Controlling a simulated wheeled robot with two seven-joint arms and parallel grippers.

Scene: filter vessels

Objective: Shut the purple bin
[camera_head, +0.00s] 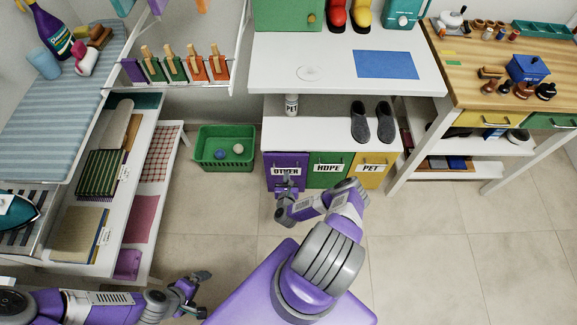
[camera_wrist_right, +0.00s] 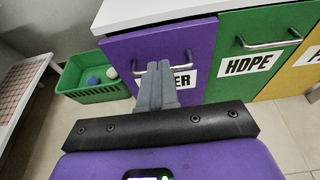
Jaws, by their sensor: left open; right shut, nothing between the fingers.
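The purple bin (camera_head: 286,158) is at the left end of a row of three bins under a white shelf, with a bar handle and a label reading OTHER. In the right wrist view the purple bin's front (camera_wrist_right: 125,58) looks flush or nearly flush with the green one; I cannot tell if a small gap remains. My right gripper (camera_head: 287,180) is shut and empty, with its fingertips (camera_wrist_right: 160,68) at the purple front, over its label and by the handle. Whether they touch it is unclear. My left gripper (camera_head: 203,292) is open and empty, low at the bottom left, away from the bins.
Beside the purple bin are the green HDPE bin (camera_head: 328,158) and yellow PET bin (camera_head: 371,160). A green basket (camera_head: 225,160) with balls stands on the floor to the left. Slippers (camera_head: 372,122) and a PET bottle (camera_head: 291,105) are above the bins. Floor at right is clear.

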